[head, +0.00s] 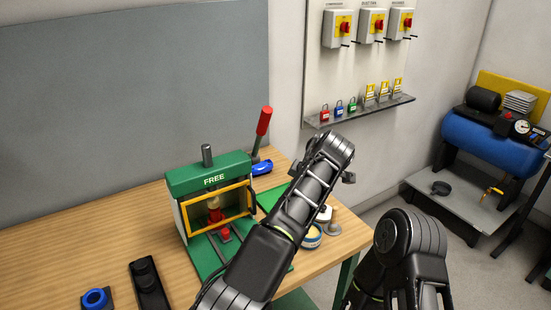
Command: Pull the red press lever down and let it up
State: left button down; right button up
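A blue object (262,168) lies behind the press. Small round containers (312,237) sit at the bench's right edge. A blue ring (96,298) and a black part (148,285) lie at front left. A wall shelf (360,111) with padlocks is beyond; a blue compressor (487,145) stands right.

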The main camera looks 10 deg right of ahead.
aim_at(267, 111)
jog(key=k+l, duration=0.15)
jog(key=k, duration=0.35)
jog(key=k+l, duration=0.15)
jog(key=k, duration=0.3)
